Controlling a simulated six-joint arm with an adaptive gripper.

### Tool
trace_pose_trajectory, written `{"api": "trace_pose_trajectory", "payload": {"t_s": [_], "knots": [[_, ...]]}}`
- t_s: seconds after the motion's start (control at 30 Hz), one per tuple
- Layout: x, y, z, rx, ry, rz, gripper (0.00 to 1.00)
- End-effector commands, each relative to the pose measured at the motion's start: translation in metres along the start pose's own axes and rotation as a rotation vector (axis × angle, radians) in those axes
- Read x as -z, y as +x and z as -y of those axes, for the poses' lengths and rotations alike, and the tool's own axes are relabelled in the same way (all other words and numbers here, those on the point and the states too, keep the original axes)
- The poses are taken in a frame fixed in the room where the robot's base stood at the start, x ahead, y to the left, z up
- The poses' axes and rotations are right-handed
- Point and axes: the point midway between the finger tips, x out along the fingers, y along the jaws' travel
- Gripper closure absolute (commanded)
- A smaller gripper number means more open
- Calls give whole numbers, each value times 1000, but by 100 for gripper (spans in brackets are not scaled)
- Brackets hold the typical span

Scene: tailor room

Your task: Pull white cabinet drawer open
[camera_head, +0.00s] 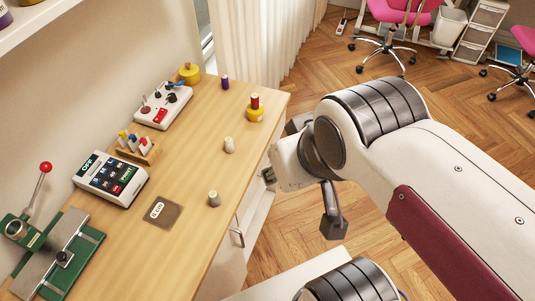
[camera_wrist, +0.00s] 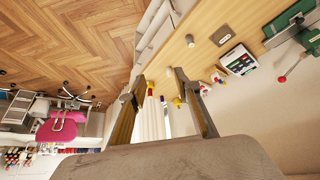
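The white cabinet (camera_head: 229,271) stands under the wooden tabletop, and the tabletop hides part of it. A slim metal handle (camera_head: 238,232) is on its front, and the drawer (camera_head: 258,217) looks shut. The white cabinet also shows at the top of the wrist view (camera_wrist: 155,30), tilted by the camera's angle. My gripper (camera_head: 315,175) is in front of the cabinet's far end, to the right of the handle and apart from it. Its two fingers are spread with nothing between them, as the wrist view shows (camera_wrist: 162,88). My wrist hides part of the cabinet's far end.
Pink chairs (camera_head: 402,12) stand at the back. A curtain (camera_head: 262,38) hangs behind the table.

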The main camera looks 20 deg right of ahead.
Motion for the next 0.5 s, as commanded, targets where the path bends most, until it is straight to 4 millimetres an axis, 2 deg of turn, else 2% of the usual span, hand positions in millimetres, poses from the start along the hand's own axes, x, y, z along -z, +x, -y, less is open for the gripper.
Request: {"api": "trace_pose_trajectory", "payload": {"t_s": [0.03, 0.07, 0.27, 0.5], "knots": [[0, 0, 0, 0, 0, 0, 80], [0, 0, 0, 0, 1, 0, 86], [-1, 5, -4, -7, 14, 22, 86], [-6, 24, -11, -20, 42, 112, 86]]}}
